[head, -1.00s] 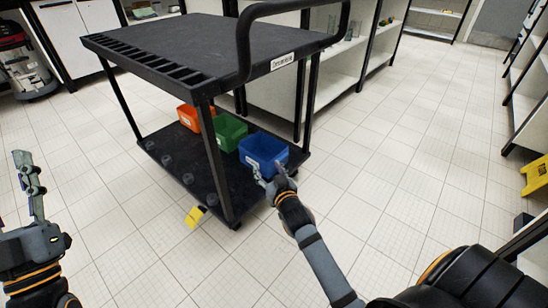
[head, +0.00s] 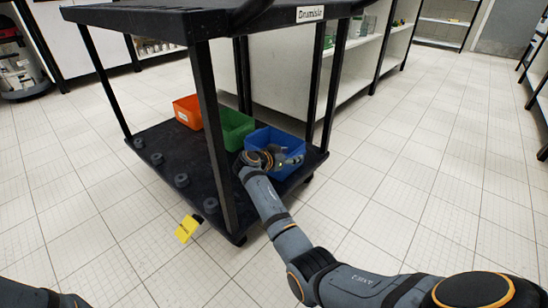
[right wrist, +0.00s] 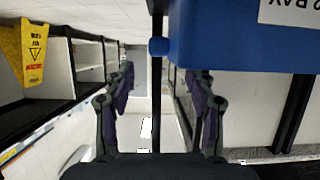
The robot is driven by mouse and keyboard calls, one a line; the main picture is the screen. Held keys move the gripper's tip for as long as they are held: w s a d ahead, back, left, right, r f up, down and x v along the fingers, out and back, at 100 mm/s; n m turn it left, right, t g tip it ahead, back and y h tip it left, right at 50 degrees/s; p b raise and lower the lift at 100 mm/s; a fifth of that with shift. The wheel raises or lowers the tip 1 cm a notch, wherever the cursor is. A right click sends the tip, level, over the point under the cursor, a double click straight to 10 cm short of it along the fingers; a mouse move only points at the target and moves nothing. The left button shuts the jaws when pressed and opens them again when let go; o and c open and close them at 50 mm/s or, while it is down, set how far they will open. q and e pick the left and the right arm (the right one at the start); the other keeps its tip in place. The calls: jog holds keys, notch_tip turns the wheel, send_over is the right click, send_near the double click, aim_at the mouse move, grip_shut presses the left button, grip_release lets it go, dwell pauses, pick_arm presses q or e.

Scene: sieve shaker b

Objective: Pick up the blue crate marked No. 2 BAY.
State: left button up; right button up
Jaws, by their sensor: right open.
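The blue crate (head: 266,137) stands at the right end of the cart's lower shelf. In the right wrist view the blue crate (right wrist: 240,45) fills the upper right, and its white label (right wrist: 290,12) shows part of the marking, reading BAY. My right gripper (head: 284,159) is at the crate's near side in the head view and hides part of it. In the right wrist view my right gripper (right wrist: 164,78) is open, with nothing held between its fingers. I cannot tell whether a finger touches the crate. My left gripper is out of view.
A green crate (head: 236,126) and an orange crate (head: 187,112) stand left of the blue one on the lower shelf (head: 150,140). A black cart post (head: 213,140) rises in front. Floor to the right is clear.

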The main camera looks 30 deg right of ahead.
aim_at(298, 153)
jog(key=shift+w+d+f, duration=0.1)
jog(key=shift+d+f, duration=0.15)
jog(key=b+x, duration=0.4)
jog(key=shift+w+f+b, duration=0.15)
jog(key=shift+f+b, duration=0.2)
jog(key=shift+w+d, duration=0.15)
jog(key=shift+d, duration=0.15)
jog(key=shift+r, duration=0.2)
grip_shut()
